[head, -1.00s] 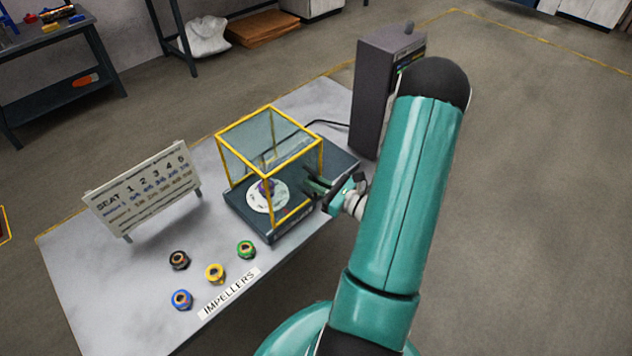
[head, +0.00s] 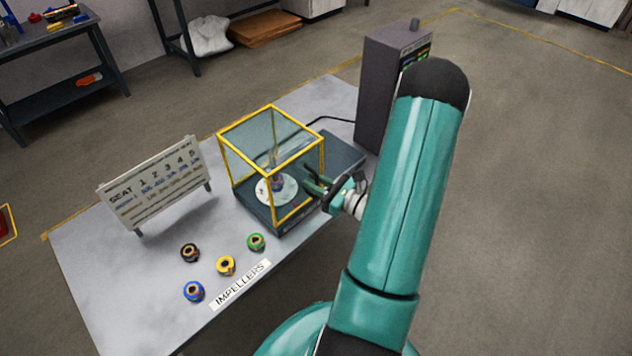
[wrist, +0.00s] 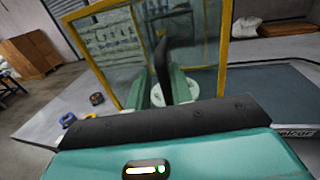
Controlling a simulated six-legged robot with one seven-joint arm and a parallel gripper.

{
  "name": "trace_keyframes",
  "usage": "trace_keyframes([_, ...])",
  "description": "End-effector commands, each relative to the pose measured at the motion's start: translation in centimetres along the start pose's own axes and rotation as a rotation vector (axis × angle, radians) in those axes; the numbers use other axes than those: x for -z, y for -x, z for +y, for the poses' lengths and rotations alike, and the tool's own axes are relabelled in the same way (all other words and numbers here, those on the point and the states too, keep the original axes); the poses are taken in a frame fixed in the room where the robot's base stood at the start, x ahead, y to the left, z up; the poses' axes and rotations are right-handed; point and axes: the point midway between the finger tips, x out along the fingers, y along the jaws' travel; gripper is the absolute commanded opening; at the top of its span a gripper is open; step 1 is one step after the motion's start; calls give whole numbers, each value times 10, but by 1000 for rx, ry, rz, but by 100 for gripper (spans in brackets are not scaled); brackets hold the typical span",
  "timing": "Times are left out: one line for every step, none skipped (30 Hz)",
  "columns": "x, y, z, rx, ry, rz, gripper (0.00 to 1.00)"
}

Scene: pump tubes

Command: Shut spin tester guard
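The spin tester guard (head: 271,124) is a clear box with a yellow frame. It stands upright over the spin tester's dark base (head: 338,150), around a white disc (head: 263,194) with a small purple part on it. The guard also fills much of the wrist view (wrist: 208,45). My gripper (head: 311,182) is at the guard's right side, low down. In the wrist view, a dark upright piece (wrist: 163,60) shows between or beside the green fingers. I cannot tell whether it is a handle or whether the fingers grip it.
A seat chart board (head: 152,185) stands at the table's left. Several coloured impellers lie near the front, including a blue one (head: 194,291), beside the IMPELLERS label (head: 240,285). A tall dark cabinet (head: 380,95) stands behind the tester, with a cable. The table between chart and tester is clear.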

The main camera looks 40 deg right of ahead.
Motion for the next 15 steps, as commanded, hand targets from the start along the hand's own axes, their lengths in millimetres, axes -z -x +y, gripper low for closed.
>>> trace_keyframes([0, -2, 2, -5, -3, -1, 25])
trace_keyframes([0, -1, 2, -5, -2, -1, 25])
trace_keyframes([0, -1, 2, -3, -2, -1, 25])
trace_keyframes([0, -1, 2, -2, -1, 0, 25])
trace_keyframes([0, -1, 2, -2, -1, 0, 25])
trace_keyframes([0, -1, 1, 0, 0, 0, 25])
trace_keyframes([0, -1, 1, 0, 0, 0, 25])
trace_keyframes([0, -1, 1, 1, 0, 1, 25])
trace_keyframes([0, 0, 1, 2, 1, 1, 25])
trace_keyframes([0, 0, 1, 2, 1, 1, 25])
trace_keyframes([0, 1, 1, 3, 1, 1, 25])
trace_keyframes([0, 3, 1, 4, 1, 2, 25])
trace_keyframes([0, 5, 1, 5, 2, 2, 25])
trace_keyframes([0, 8, 1, 6, 2, 3, 25])
trace_keyframes([0, 12, 0, 7, 2, 3, 25])
